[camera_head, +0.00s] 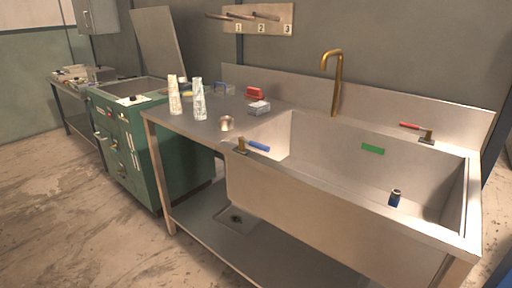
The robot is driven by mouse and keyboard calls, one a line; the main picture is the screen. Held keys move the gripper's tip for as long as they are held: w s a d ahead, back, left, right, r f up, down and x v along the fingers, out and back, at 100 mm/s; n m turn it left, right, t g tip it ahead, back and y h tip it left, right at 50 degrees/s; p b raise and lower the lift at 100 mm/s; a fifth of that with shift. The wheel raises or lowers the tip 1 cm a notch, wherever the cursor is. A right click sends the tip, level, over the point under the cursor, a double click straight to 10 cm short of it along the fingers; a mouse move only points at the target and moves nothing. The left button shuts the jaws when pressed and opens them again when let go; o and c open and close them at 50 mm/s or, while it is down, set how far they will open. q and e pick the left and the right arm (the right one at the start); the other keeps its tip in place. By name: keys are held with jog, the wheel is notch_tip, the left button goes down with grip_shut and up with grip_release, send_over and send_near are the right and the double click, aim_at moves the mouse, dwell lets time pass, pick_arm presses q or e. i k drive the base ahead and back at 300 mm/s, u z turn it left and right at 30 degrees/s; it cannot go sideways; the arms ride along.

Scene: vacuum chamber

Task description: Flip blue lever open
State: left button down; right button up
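The blue lever (258,146) sits on a brass valve (241,145) at the near left rim of the sink. Its blue handle points to the right, over the sink's corner. A matching red lever (410,126) sits on a brass valve (427,136) at the far right rim, its handle pointing left. Neither of my grippers shows in the head view.
The metal sink (300,195) has a brass faucet (333,80) behind it and a small blue-and-dark object (395,198) inside. Two patterned bottles, a metal cup (226,123) and a red item (255,92) stand on the counter. A green cabinet (150,160) is left. Floor in front is clear.

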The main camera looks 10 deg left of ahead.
aim_at(242, 140)
jog(key=u, duration=1.1)
jog(key=i, duration=0.7)
jog(key=z, duration=1.8)
